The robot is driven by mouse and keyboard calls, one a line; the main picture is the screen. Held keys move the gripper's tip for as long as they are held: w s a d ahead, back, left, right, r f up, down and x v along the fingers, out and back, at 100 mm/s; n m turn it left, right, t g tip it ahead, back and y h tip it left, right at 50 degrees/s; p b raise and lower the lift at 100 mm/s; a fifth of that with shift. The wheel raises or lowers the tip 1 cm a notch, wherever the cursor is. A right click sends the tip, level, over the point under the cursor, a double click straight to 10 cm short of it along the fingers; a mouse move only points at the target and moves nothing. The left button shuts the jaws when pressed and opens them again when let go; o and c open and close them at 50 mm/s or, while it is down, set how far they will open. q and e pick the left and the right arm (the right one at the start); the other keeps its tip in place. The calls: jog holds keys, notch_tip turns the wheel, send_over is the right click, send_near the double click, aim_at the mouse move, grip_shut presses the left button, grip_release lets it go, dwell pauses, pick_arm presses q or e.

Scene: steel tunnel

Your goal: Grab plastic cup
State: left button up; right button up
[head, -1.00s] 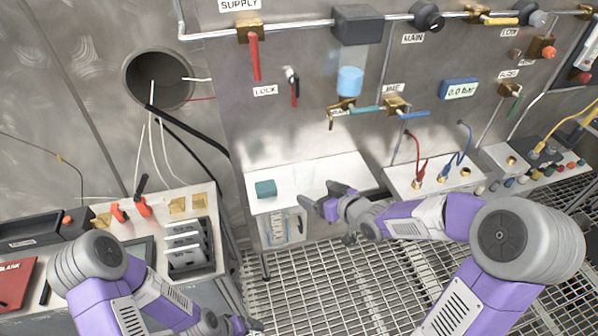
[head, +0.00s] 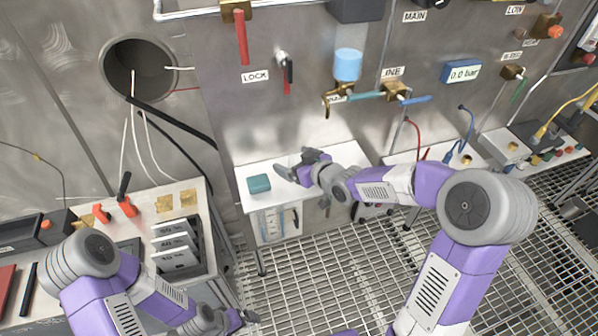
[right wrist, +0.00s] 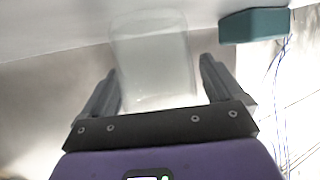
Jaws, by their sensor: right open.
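A clear plastic cup (right wrist: 152,60) shows in the right wrist view, ahead of and between the fingers of my right gripper (right wrist: 158,85). The fingers are open, with a gap on each side of the cup; I cannot tell how far they reach around it. In the head view my right gripper (head: 292,170) is over the small white bench, and I cannot make out the cup there. My left gripper (head: 245,318) is low at the bottom of the head view, small and partly hidden by my arm.
A teal block (head: 259,184) lies on the white bench (head: 345,155) beside my right gripper; it also shows in the right wrist view (right wrist: 255,25). A cluttered bench (head: 205,200) stands left.

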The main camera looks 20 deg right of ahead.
jog(key=c, duration=1)
